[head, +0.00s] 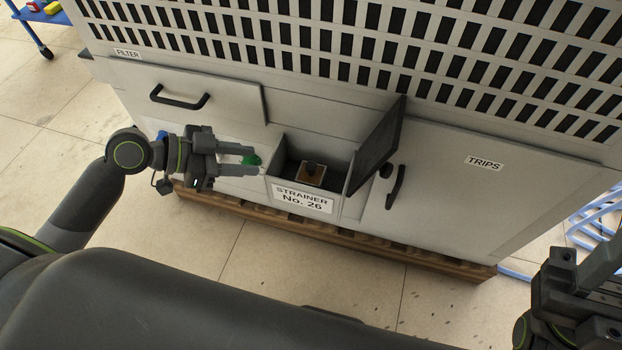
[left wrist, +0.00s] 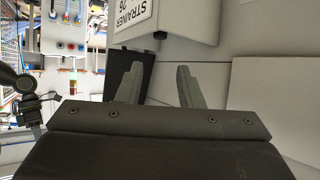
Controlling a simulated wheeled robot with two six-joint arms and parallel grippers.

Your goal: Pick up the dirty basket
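The strainer compartment (head: 302,203), labelled "STRAINER No. 26", is open at the middle of the cabinet front. Inside it sits a small square brown piece with a dark knob (head: 312,174), which looks like the basket; whether it is dirty is too small to tell. My left gripper (head: 256,161) is open and empty, left of the compartment, fingers pointing right. In the left wrist view its two fingers (left wrist: 160,68) stand apart with nothing held, and the strainer label (left wrist: 139,12) shows at the top. My right gripper (head: 562,275) is partly visible at lower right; its fingertips are unclear.
The dark open door (head: 378,148) stands up on the compartment's right side. A green knob (head: 252,160) shows behind my left fingers. A "FILTER" drawer (head: 185,95) is at upper left, a "TRIPS" door (head: 480,200) at right. A wooden pallet (head: 400,258) runs below.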

